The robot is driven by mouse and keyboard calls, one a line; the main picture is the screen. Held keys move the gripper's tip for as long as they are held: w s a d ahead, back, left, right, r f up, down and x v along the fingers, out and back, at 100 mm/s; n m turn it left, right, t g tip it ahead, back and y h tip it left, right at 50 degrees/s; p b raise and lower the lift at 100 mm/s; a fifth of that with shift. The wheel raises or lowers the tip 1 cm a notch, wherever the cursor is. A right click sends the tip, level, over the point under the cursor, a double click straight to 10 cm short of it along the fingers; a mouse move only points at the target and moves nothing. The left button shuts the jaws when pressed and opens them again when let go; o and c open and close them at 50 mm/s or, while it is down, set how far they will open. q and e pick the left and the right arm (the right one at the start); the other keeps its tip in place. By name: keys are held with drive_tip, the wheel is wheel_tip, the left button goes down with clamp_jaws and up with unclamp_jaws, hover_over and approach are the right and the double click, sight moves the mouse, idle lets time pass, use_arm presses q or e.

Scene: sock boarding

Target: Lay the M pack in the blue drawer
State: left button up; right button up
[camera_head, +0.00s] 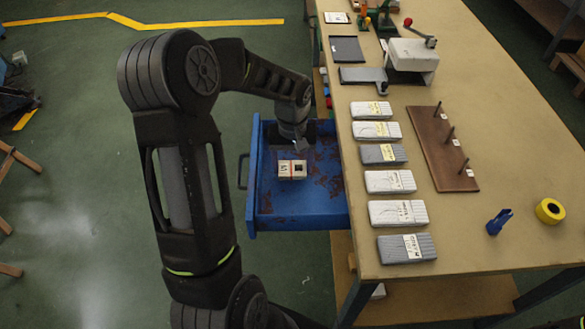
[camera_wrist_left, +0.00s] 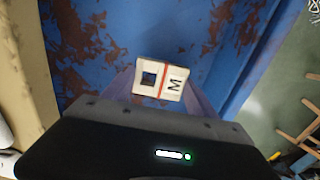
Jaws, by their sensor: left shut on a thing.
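The M pack (camera_head: 291,170) is a small pale box with a red band, a dark square and a letter M. It is inside the outline of the open blue drawer (camera_head: 303,222), and I cannot tell whether it touches the drawer floor. My left gripper (camera_head: 298,150) reaches down over the drawer and is shut on the pack. In the left wrist view the M pack (camera_wrist_left: 172,79) sits between the fingertips, with the worn blue drawer floor (camera_wrist_left: 190,25) behind it. My right gripper is not in view.
The drawer sticks out from the left side of the workbench (camera_head: 500,130). Several grey and white packs (camera_head: 389,181) lie in a column along the bench edge. A brown peg board (camera_head: 430,140), a blue clip-like object (camera_head: 499,221) and yellow tape (camera_head: 549,211) lie farther right.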

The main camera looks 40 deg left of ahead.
sight(292, 168)
use_arm(q)
drive_tip(key=shift+f, duration=1)
drive_tip(key=shift+f, duration=0.2)
drive_tip(key=o, duration=1.3)
drive_tip(key=shift+o, duration=0.2)
drive_tip(key=shift+r, duration=0.1)
wheel_tip(292, 168, up, 12)
drive_tip(key=shift+p, duration=0.3)
drive_tip(key=shift+r, duration=0.1)
